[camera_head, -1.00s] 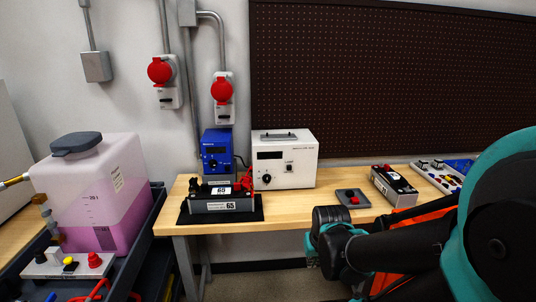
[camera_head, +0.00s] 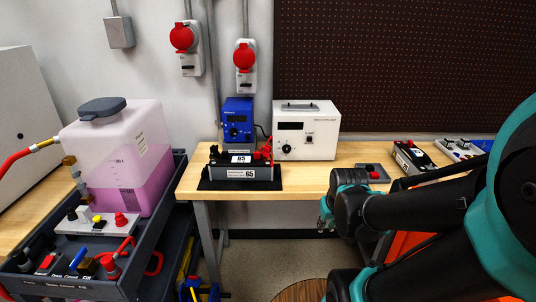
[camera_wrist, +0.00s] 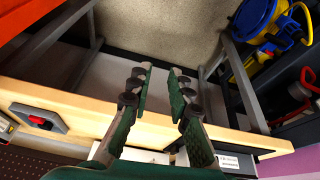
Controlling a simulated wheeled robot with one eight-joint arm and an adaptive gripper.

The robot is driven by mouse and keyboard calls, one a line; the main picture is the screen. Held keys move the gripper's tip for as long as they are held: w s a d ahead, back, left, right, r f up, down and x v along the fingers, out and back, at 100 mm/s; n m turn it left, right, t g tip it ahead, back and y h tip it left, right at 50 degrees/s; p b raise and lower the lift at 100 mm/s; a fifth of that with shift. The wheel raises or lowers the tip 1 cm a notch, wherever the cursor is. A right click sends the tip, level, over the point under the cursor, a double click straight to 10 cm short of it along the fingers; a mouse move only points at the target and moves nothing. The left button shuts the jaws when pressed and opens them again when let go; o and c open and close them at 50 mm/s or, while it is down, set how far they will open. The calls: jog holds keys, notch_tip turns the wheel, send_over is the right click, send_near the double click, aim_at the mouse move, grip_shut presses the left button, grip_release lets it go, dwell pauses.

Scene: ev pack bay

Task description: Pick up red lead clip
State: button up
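A red lead with what looks like a red clip (camera_head: 264,152) is at the right end of the battery module marked 65 (camera_head: 225,172), beside the white instrument box (camera_head: 306,130). Its exact hold on the terminal is too small to tell. The module sits on a black mat (camera_head: 210,185) on the wooden bench. My gripper (camera_head: 325,218) is in front of the bench's front edge, right of and apart from the module. In the wrist view my gripper (camera_wrist: 160,72) is open and empty, its fingers over the bench edge. The module's label shows at the bottom there (camera_wrist: 235,160); the clip does not show.
A blue supply (camera_head: 238,122) stands behind the module. A grey plate with a red button (camera_head: 373,172) and a second module (camera_head: 413,156) lie to the right. A cart with a pink-liquid tank (camera_head: 120,150) stands at left.

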jog(key=o, duration=0.7)
jog(key=w+a+r+n+g, duration=0.1)
jog(key=w+a+r+n, duration=0.2)
jog(key=w, duration=0.9)
notch_tip(320, 180, up, 5)
jog(key=n, duration=0.3)
jog(key=shift+a+r+n, duration=0.15)
jog(key=shift+a+n, duration=0.1)
jog(key=shift+n, duration=0.15)
notch_tip(320, 180, up, 18)
jog(key=n+g, duration=0.3)
jog(key=n, duration=1.6)
send_over(267, 146)
notch_tip(267, 146, down, 12)
jog(key=shift+w+f, duration=0.1)
jog(key=shift+s+f, duration=0.15)
jog(key=shift+f, duration=1.2)
jog(key=shift+s+f, duration=0.1)
jog(key=shift+f, duration=1.2)
